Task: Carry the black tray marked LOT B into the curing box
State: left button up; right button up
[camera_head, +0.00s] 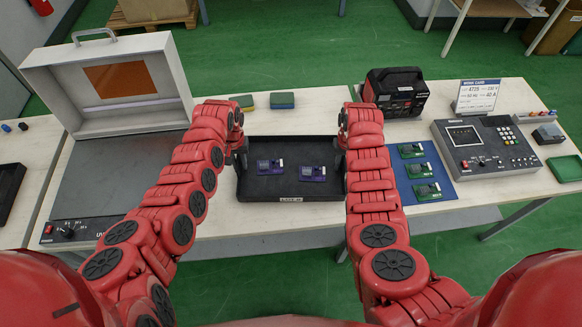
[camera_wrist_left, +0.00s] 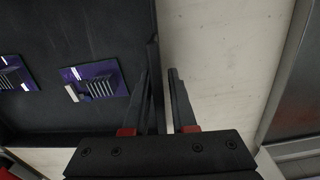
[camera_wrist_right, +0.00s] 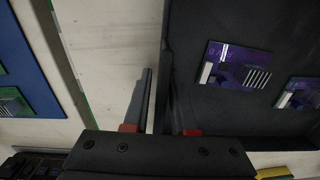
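The black tray (camera_head: 258,191) lies on the bench in the middle of the head view, with two purple circuit boards (camera_head: 312,173) in it. Its front label is too small to read surely. My left gripper (camera_head: 238,150) is at the tray's left wall and my right gripper (camera_head: 343,148) at its right wall. In the wrist views the left fingers (camera_wrist_left: 162,85) and right fingers (camera_wrist_right: 158,85) stand around the walls, with a gap showing beside each wall. The curing box at left has its white hood with an orange window (camera_head: 119,78) raised over a dark grey bed (camera_head: 105,180).
A blue mat (camera_head: 440,189) with several green boards is right of the tray. Behind are two sponges (camera_head: 282,100) and a black-red device (camera_head: 396,92). A control console (camera_head: 485,145) stands at right. A second black tray (camera_head: 8,165) lies at far left.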

pick_arm(q)
grip_shut()
pick_arm(e)
grip_shut()
dwell(0.9)
